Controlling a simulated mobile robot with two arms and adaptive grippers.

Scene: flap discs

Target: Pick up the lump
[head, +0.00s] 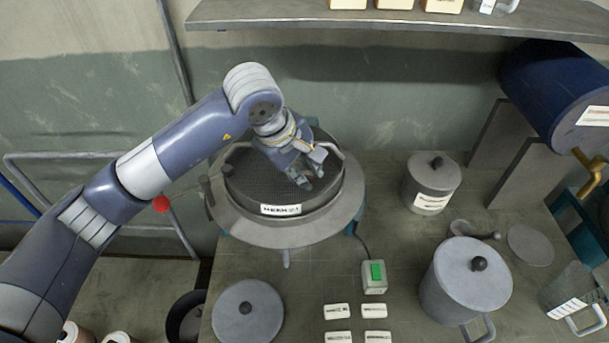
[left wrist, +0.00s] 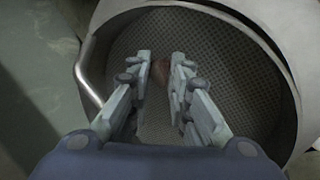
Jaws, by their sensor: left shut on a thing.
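The lump (left wrist: 158,72) is a small brownish piece between the fingertips of my left gripper (left wrist: 160,80) in the left wrist view. My left gripper (head: 307,179) is shut on it, over the mesh of the round sieve (head: 240,190). The fingers hide part of the lump, and I cannot make it out in the head view. I cannot tell whether it touches the mesh. The sieve has a white label on its front, and its mesh fills much of the left wrist view (left wrist: 235,75). My right gripper is not in view.
A lidded grey pot (head: 465,285) and a smaller one (head: 431,185) stand to the right. A flat round lid (head: 247,312) lies in front, near a green-button switch box (head: 374,277) and several white tags (head: 337,311). A shelf (head: 400,20) runs above; a blue drum (head: 560,90) is at right.

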